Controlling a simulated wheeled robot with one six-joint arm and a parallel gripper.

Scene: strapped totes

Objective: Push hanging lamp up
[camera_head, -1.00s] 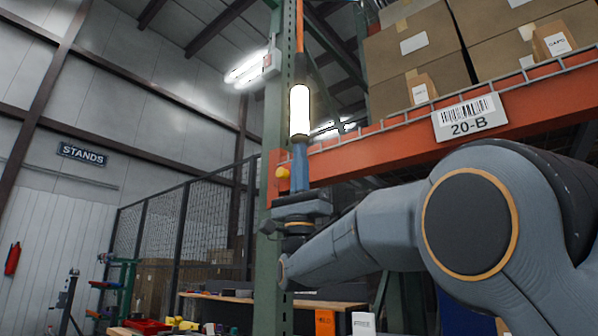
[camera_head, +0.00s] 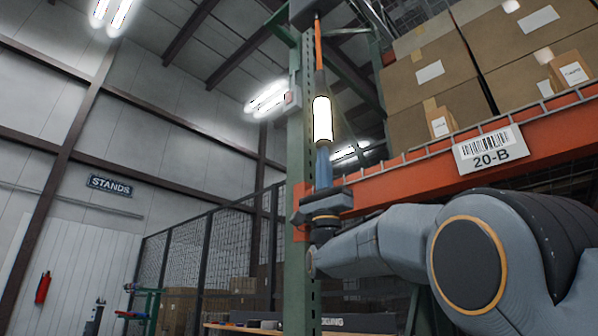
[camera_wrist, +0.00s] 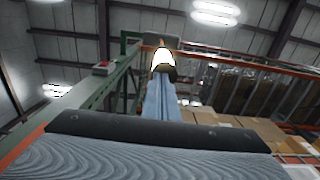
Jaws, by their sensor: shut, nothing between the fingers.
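The hanging lamp (camera_head: 322,121) is a glowing white tube on an orange cord (camera_head: 318,50), which runs up to a dark overhead housing (camera_head: 304,12). My gripper (camera_head: 323,151) points straight up with its blue fingers shut together and nothing between them. The fingertips are directly under the lamp's lower end and appear to touch it. In the wrist view the lamp (camera_wrist: 163,58), with its dark base, stands at the tips of my gripper (camera_wrist: 164,80). The exact contact is too small to make out.
A green rack post (camera_head: 297,150) stands close behind and left of the lamp. An orange shelf beam (camera_head: 400,178) labelled 20-B, with cardboard boxes (camera_head: 430,75) above, is to the right. A mesh fence (camera_head: 215,245) stands farther back. The space at left is open.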

